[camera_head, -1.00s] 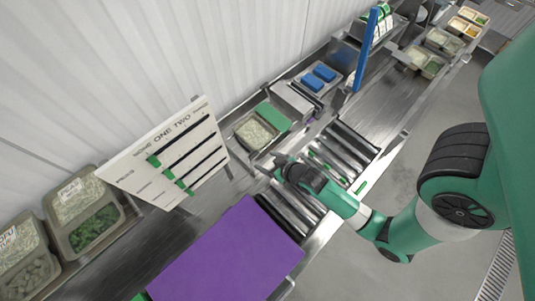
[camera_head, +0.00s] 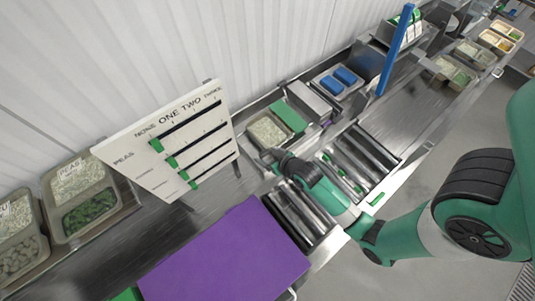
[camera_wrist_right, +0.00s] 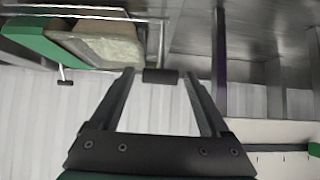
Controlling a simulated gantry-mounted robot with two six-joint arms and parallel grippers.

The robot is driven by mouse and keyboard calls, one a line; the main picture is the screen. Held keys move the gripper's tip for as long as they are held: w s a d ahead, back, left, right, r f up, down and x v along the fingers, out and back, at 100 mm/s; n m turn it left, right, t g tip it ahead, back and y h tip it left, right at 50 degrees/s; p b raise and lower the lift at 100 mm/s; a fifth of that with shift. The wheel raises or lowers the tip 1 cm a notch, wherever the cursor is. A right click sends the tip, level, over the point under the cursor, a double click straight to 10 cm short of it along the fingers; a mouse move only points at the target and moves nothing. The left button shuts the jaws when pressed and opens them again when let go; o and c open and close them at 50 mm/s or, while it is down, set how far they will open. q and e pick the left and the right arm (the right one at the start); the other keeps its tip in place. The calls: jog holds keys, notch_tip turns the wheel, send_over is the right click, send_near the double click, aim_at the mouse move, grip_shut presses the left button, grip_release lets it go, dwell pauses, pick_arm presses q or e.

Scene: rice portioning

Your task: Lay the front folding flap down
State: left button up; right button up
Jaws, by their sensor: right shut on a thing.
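My right gripper (camera_head: 268,155) is at the near edge of the white-filled tray (camera_head: 268,131) in the head view, over the metal counter. A thin metal rod runs up from this grip. The arm hides what lies under the gripper in the head view. I cannot tell which surface is the front folding flap. My left gripper is not in view.
A large purple board (camera_head: 225,258) lies at the front, beside one roller section (camera_head: 300,215). Another roller section (camera_head: 360,160) lies beyond my right arm. A white sign board (camera_head: 165,140) stands by the wall. Food trays (camera_head: 85,195) stand at the left.

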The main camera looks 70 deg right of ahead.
jog(key=shift+s+a+f, duration=0.4)
jog(key=shift+s+f, duration=0.05)
jog(key=shift+s, duration=0.25)
jog(key=shift+s+a+f, duration=0.4)
jog(key=shift+s+f, duration=0.05)
jog(key=shift+s, duration=0.25)
jog(key=shift+o, duration=1.3)
jog(key=p+v, duration=0.6)
jog(key=v, duration=0.1)
